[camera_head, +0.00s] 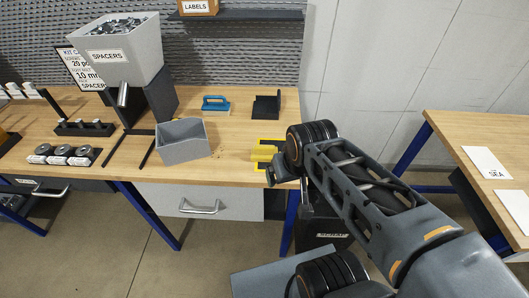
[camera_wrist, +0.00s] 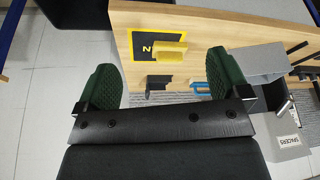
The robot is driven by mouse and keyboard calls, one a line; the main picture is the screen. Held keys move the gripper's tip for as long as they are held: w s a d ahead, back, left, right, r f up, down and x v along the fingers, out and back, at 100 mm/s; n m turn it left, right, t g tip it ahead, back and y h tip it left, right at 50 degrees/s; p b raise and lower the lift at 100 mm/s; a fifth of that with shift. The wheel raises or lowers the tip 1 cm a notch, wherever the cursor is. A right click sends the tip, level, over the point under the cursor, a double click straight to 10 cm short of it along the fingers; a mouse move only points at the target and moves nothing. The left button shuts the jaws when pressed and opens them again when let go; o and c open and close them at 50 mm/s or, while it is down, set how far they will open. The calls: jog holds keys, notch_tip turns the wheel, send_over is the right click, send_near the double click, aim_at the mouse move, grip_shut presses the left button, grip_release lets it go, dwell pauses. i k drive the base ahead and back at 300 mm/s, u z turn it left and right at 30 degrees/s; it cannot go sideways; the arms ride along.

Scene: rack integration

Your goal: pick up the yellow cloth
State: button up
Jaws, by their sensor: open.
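The yellow cloth (camera_wrist: 171,51) looks like a small folded block in the wrist view. It lies on a black mat with a yellow border (camera_wrist: 146,43) near the bench's edge. In the head view the yellow cloth (camera_head: 264,150) is partly hidden by my arm. My gripper (camera_wrist: 162,80) is open and empty, its two green pads wide apart. The cloth appears between the pads in the picture, beyond the fingertips. In the head view my gripper (camera_head: 274,173) is at the right end of the bench, next to the mat; the exact gap is hard to tell.
A grey open bin (camera_head: 183,141), a blue-handled tool (camera_head: 215,104) and a black bracket (camera_head: 266,106) stand on the wooden bench. A spacer hopper (camera_head: 118,50) is at the left. A second table (camera_head: 470,135) with white sheets is at the right.

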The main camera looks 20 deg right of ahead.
aim_at(259, 153)
jog(key=u, duration=0.25)
jog(key=k, duration=0.7)
jog(key=z, duration=1.45)
jog(key=k, duration=0.2)
jog(key=u, duration=2.85)
jog(key=i, duration=0.9)
jog(key=z, duration=1.1)
jog(key=i, duration=0.8)
jog(key=z, duration=0.9)
